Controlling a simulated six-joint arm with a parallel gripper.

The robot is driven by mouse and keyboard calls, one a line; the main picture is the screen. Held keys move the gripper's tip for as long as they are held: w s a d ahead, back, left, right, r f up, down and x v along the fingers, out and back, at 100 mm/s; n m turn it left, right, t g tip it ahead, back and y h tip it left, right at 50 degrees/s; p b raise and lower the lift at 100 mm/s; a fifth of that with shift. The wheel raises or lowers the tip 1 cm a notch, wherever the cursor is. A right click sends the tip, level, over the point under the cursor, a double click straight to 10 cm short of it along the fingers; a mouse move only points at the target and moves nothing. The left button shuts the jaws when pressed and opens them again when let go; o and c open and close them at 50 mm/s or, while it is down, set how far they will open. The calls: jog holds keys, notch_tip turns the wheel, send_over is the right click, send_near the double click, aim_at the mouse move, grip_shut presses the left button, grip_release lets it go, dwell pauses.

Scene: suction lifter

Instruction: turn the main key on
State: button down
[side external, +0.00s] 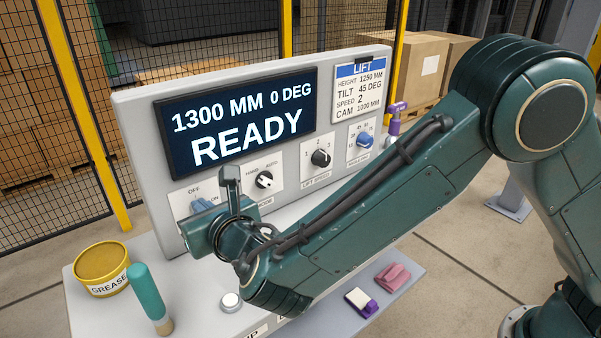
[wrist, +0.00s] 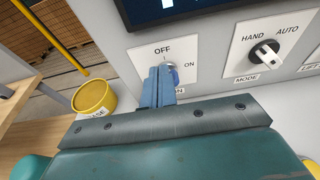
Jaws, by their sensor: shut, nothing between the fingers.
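The main key (wrist: 174,74) shows as a small blue-violet part on its white plate (wrist: 144,61), which is marked OFF at the top and ON at the right. My gripper (wrist: 159,72) is shut, with its two blue-grey fingers together in front of the plate. The fingers hide most of the key, so I cannot tell which way it points or whether they touch it. In the side external view my gripper (side external: 202,208) is at the lower left of the panel, covering much of the key plate (side external: 183,196).
The display (side external: 240,122) reads 1300 MM, 0 DEG, READY. The mode knob (wrist: 264,52) is right of the key. A grease tin (side external: 103,267) and a teal-handled tool (side external: 149,295) stand on the ledge at left. A white button (side external: 230,301) is below my arm.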

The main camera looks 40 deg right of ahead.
jog(key=shift+d+f, duration=0.1)
jog(key=shift+f, duration=0.4)
dwell(0.9)
jog(key=shift+d, duration=0.45)
dwell(0.6)
jog(key=shift+d+r, duration=0.1)
jog(key=shift+r, duration=0.35)
jog(key=shift+s, duration=0.1)
jog(key=v, duration=0.2)
jog(key=f+v, duration=0.1)
jog(key=v, duration=0.2)
jog(key=shift+s+f, duration=0.1)
jog(key=shift+s, duration=0.35)
